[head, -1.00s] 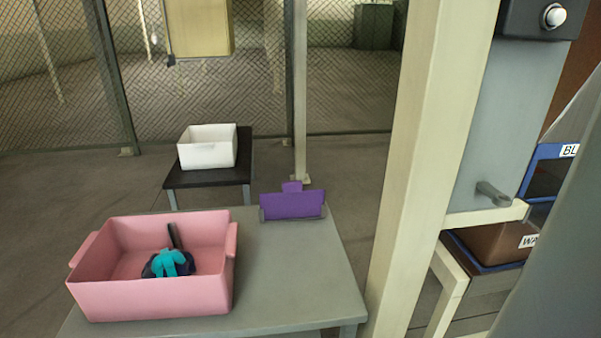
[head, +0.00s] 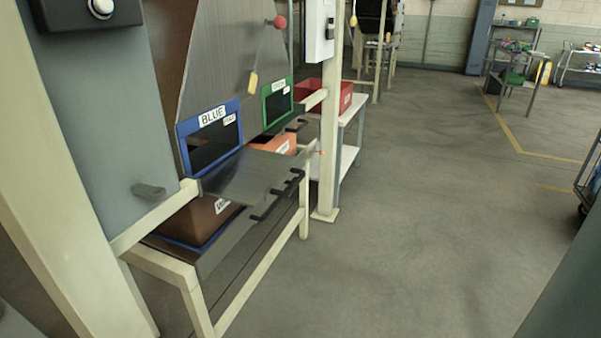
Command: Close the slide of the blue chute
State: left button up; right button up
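The blue chute (head: 182,150) is a blue-framed opening with a "BLUE" label, in the left half of the head view. Its mouth looks dark and open. A grey metal slide plate (head: 235,178) with dark handles on its front edge sticks out flat below the blue and green openings. I cannot tell how the plate is split between the two chutes. A brown bin (head: 197,222) with a blue rim sits under it. Neither gripper shows in the head view.
The green-framed chute (head: 277,103) is beside the blue one, with an orange bin (head: 274,144) below. A cream post (head: 327,150) and a red bin (head: 310,94) on a white-shelved rack stand beyond. The grey floor (head: 430,200) to the right is clear.

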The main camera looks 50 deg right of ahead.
aim_at(248, 175)
jog(key=z, duration=1.55)
